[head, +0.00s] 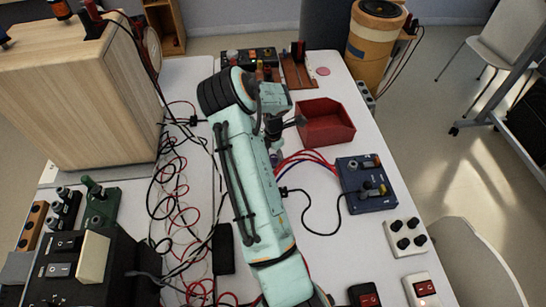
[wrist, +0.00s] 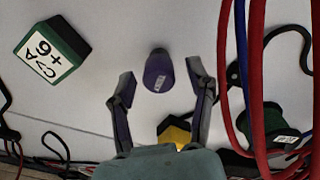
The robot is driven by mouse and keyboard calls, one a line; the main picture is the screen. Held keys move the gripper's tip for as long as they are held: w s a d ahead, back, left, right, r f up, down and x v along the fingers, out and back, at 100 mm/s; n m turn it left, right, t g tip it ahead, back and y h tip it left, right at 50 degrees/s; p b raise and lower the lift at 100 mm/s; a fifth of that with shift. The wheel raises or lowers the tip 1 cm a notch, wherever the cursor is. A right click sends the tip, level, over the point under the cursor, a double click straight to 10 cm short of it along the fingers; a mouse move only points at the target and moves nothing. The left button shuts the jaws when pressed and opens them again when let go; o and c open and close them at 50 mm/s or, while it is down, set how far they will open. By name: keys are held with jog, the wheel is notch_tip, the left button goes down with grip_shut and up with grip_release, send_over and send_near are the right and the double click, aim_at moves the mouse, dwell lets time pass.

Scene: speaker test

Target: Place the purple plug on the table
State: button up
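The purple plug (wrist: 158,72), a short rounded cylinder with a small white label, shows in the wrist view just beyond and between my fingertips. My gripper (wrist: 161,80) is open, with a finger on each side and a visible gap to the plug. The plug appears to rest on the white table (wrist: 110,30); exact contact is hard to tell. In the head view my gripper (head: 277,125) is low over the table, left of the red bin, and I cannot clearly make out the plug there.
In the wrist view, a green-black block (wrist: 50,52) lies left, a yellow-topped piece (wrist: 175,132) lies near my right finger, and red and blue cables (wrist: 258,80) hang right. In the head view, a red bin (head: 325,125) and blue box (head: 366,185) stand right; tangled wires lie left.

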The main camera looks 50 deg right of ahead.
notch_tip(320, 180, up, 12)
jog(key=shift+r, duration=0.25)
dwell(0.3)
jog(key=s+a+r+m+y, duration=0.1)
jog(key=a+r+m, duration=0.35)
jog(key=a, duration=0.75)
jog(key=s+a+r+m+y, duration=0.1)
jog(key=a+r+m, duration=0.4)
jog(key=a, duration=0.7)
jog(key=s+a+m+h, duration=0.1)
jog(key=s+a+m, duration=0.4)
jog(key=s+a, duration=0.4)
jog(key=s, duration=0.4)
jog(key=shift+a+r, duration=0.15)
jog(key=shift+r, duration=0.1)
